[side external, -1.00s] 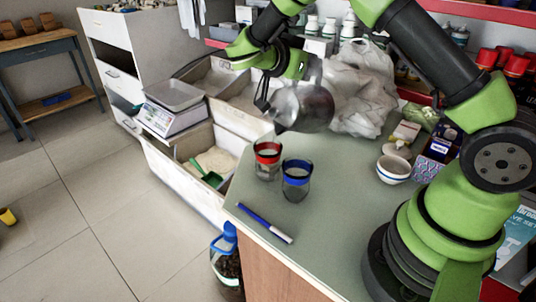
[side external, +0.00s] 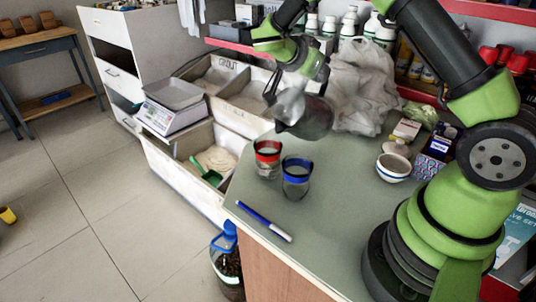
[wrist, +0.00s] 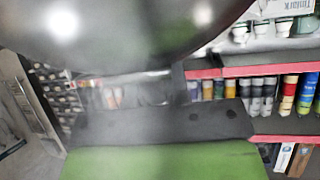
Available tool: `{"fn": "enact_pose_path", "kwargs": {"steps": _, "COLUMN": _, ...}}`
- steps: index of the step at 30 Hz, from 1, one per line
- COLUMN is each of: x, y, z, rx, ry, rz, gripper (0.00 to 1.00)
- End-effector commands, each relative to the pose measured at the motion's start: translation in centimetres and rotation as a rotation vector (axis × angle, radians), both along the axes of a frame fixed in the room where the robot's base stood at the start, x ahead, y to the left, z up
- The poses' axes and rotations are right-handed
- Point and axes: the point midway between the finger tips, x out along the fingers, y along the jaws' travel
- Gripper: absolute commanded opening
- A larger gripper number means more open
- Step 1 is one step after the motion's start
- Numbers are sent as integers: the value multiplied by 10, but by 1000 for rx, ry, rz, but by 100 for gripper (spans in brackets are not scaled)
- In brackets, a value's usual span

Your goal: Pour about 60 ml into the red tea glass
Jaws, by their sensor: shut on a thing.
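The red tea glass (side external: 267,160), clear with a red band, stands upright near the counter's left edge. A similar glass with a blue band (side external: 296,180) stands just in front and to its right. My gripper (side external: 271,90) is shut on a shiny metal jug (side external: 312,118), seemingly by its handle. The jug is tilted above and behind the glasses, its spout pointing down and left near the red glass. I see no stream of liquid, and cannot tell the level in the red glass. In the wrist view the jug (wrist: 120,30) fills the top, blurred.
A blue-and-white pen (side external: 264,221) lies on the counter (side external: 340,220) in front of the glasses. A white bowl with a blue band (side external: 393,167) stands to the right. A crumpled plastic bag (side external: 362,85) is behind the jug. Bins and a scale (side external: 172,110) are left.

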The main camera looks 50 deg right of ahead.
Motion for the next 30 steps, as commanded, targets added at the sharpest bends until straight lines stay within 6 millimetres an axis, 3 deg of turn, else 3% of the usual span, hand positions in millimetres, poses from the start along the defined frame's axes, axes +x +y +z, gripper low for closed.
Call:
{"fn": "enact_pose_path", "kwargs": {"steps": 12, "x": -5, "y": -24, "z": -28, "rx": 221, "ry": -45, "rz": -3, "gripper": 0}}
{"fn": "enact_pose_path", "kwargs": {"steps": 30, "x": -5, "y": -25, "z": -30, "rx": 236, "ry": -46, "rz": -2, "gripper": 0}}
